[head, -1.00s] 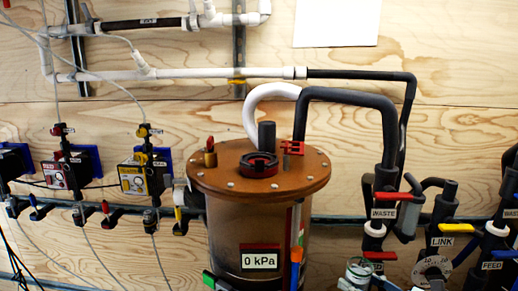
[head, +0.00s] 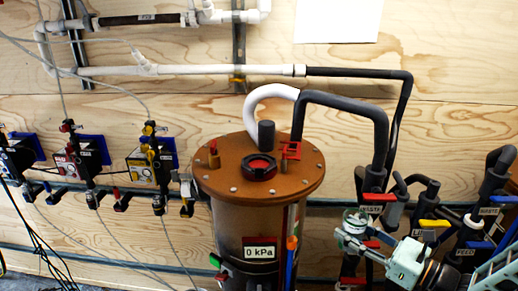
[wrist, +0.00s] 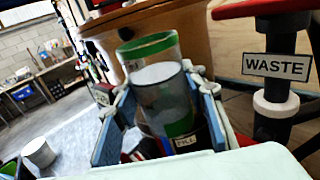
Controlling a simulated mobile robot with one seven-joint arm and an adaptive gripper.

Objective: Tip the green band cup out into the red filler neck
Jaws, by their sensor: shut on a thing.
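The green band cup (wrist: 148,46) is a clear cup with a green ring at its rim and whitish contents inside. My gripper (wrist: 160,112) is shut on it, with a blue-grey finger on each side. In the head view the cup (head: 354,221) and my gripper (head: 368,240) are at the lower right, right of the tank and apart from it in the picture. The cup looks about upright.
A dark pipe (head: 345,98) and a white hose (head: 264,98) arch behind the lid. Valves with a WASTE label (wrist: 276,67) stand close to my gripper's right.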

